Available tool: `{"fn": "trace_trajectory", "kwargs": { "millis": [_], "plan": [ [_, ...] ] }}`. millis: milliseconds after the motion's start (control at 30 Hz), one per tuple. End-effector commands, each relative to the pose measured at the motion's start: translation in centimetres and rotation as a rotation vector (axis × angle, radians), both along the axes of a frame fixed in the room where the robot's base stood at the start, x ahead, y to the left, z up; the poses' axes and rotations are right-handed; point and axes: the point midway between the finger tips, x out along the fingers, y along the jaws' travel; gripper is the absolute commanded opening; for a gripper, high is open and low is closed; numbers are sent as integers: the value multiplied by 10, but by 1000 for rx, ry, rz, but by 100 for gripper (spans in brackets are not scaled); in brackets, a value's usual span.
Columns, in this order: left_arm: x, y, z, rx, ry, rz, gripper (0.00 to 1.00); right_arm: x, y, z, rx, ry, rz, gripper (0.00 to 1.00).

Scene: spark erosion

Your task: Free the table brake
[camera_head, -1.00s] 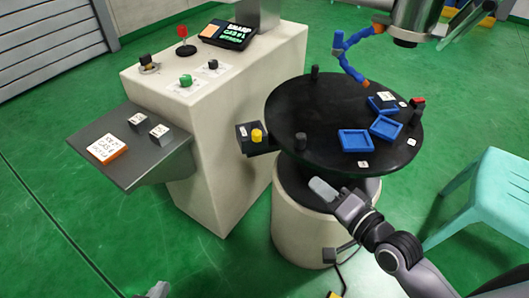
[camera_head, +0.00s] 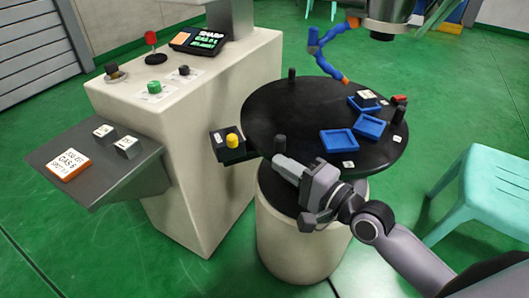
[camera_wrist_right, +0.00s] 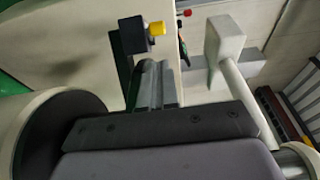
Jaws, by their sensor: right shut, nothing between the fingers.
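The round black table (camera_head: 290,110) sits on a pale cylindrical base (camera_head: 285,240). A black box (camera_head: 226,153) with a yellow knob (camera_head: 233,140) sits at the table's left side, by the pale cabinet; I cannot tell if it is the brake. My left gripper is out of view.
Blue trays (camera_head: 338,142) and small blocks lie on the table. A jointed blue arm (camera_head: 325,60) rises behind it. The pale cabinet (camera_head: 190,120) bears a green button, a red-topped lever and a display. A mint stool (camera_head: 490,190) stands at right.

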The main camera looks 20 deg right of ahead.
Motion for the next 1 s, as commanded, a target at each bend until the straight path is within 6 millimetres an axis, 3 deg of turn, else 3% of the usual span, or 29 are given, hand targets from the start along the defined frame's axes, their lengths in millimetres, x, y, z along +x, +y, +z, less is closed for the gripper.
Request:
{"fn": "trace_trajectory", "kwargs": {
  "millis": [600, 1000],
  "plan": [
    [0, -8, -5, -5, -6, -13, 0, 72, 43, -1, 1, 1, 0, 0],
    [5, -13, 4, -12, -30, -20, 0, 82, 49, 0, -1, 1, 0, 0]
  ]
}}
